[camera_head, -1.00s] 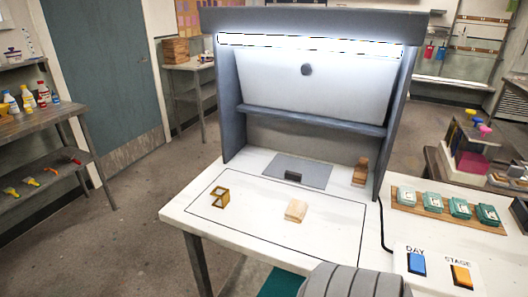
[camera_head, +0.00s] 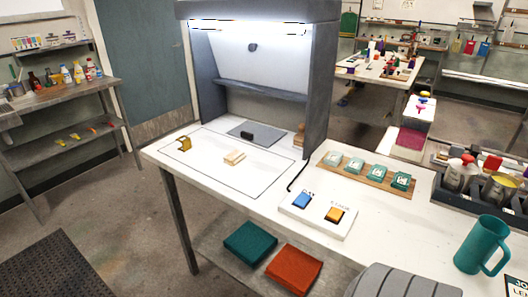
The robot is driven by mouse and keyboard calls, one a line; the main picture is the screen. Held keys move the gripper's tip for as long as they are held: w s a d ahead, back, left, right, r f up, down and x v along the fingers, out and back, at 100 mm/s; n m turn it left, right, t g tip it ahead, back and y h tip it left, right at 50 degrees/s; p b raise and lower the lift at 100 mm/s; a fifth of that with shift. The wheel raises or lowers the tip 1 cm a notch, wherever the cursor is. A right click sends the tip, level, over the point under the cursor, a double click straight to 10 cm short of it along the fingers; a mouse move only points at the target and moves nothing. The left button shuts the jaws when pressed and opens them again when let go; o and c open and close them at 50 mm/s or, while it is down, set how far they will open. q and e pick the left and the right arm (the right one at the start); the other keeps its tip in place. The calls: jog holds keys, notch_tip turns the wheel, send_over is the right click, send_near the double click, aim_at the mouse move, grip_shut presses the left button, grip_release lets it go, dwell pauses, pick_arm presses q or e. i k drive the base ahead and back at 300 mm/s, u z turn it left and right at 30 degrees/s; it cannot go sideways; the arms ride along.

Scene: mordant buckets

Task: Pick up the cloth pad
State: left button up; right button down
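I cannot tell for sure which thing is the cloth pad. A small pale beige block-like piece (camera_head: 234,157) lies inside the black outline on the white table (camera_head: 205,192). A flat teal pad (camera_head: 250,242) and a flat orange-red pad (camera_head: 293,268) lie side by side on the shelf below the table. A small black piece (camera_head: 247,136) sits on a grey mat (camera_head: 262,131) under the lit hood. Neither of my grippers is in view; only a grey ribbed part of mine shows at the bottom right.
A small brass-coloured frame (camera_head: 184,143) stands at the outline's left. A blue-and-yellow button panel (camera_head: 317,215), a wooden rack of teal blocks (camera_head: 366,173) and a teal mug (camera_head: 483,245) stand on the right. Open floor lies left of the table.

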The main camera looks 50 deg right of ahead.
aim_at(234, 157)
jog(key=z, duration=0.05)
jog(key=k, duration=0.15)
jog(key=z, duration=1.4)
